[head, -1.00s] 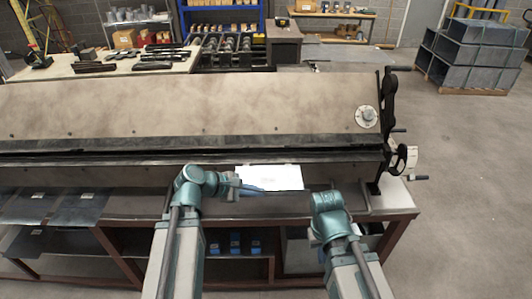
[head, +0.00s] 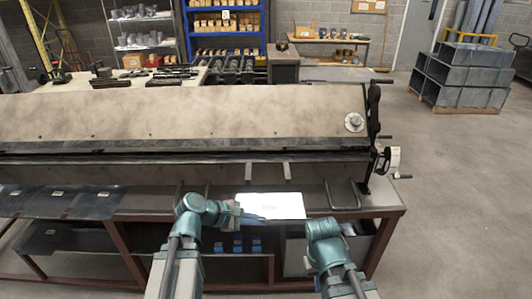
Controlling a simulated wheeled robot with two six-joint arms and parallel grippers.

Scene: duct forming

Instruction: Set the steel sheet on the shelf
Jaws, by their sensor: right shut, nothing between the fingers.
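The steel sheet (head: 275,206) is a bright, pale rectangle in the middle of the head view, in front of the bending machine. My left gripper (head: 240,214) is at its left edge and appears shut on it; the fingers are partly hidden. My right gripper (head: 323,229) is to the right of the sheet, shut and empty, its fingertips hard to make out. Under the bench is a lower shelf (head: 218,270) in a brown frame. A shelf at the left (head: 20,232) carries grey sheets.
The long bending machine (head: 200,118) spans the view behind the bench. Small blue items (head: 237,243) stand under the bench. Grey sheets (head: 85,204) lie at the left. Stacked ducts (head: 465,75) stand back right; the floor at right is clear.

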